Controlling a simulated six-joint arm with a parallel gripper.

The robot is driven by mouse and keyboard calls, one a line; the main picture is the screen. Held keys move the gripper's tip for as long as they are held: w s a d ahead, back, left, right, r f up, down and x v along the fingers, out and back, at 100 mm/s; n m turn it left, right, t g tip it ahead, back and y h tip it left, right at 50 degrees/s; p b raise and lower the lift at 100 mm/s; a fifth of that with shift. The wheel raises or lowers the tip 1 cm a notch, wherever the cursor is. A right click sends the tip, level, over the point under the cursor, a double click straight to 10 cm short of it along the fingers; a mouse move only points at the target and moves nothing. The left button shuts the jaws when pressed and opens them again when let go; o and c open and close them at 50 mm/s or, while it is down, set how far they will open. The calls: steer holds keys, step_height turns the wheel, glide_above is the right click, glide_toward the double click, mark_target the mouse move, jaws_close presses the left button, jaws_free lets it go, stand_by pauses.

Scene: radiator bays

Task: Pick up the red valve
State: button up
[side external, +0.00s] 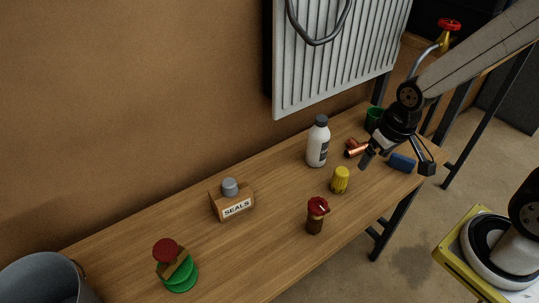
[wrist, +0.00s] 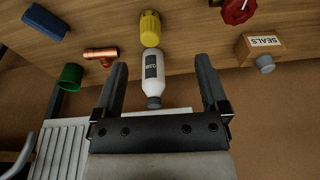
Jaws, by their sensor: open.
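A valve with a red handwheel and a dark brass-brown body (side external: 315,223) stands upright near the front edge of the bench, right of centre in the side view. In the wrist view its red wheel (wrist: 238,11) shows at the top edge, right of my gripper, with its body mostly out of frame. My gripper (side external: 397,165) is open and empty, over the right end of the bench, to the right of the valve and apart from it. In the wrist view the open fingers (wrist: 162,65) frame the white bottle (wrist: 154,74), which stands apart from them in the side view.
A yellow cap-like piece (side external: 340,180) stands between valve and gripper. Copper fitting (side external: 356,150), green cup (side external: 373,117) and blue block (side external: 402,162) lie near my gripper. A SEALS box (side external: 234,207) and a red-topped green stack (side external: 178,275) are left. A radiator (side external: 330,62) hangs behind.

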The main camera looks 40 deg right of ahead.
steer(key=m+g+y, duration=0.3)
steer(key=m+y, duration=0.9)
steer(key=m, duration=0.4)
glide_toward(317, 217)
steer(key=f, duration=0.1)
steer(key=s+f, duration=0.1)
steer(key=f, duration=0.1)
steer(key=shift+s+f, duration=0.2)
steer(key=shift+f, duration=0.1)
steer(key=shift+w+f+m+t+y, duration=0.7)
steer(key=shift+m+t, duration=0.3)
steer(key=shift+m, duration=0.2)
steer(key=shift+x, duration=1.35)
steer(key=shift+x, duration=2.55)
steer(key=shift+r, duration=0.15)
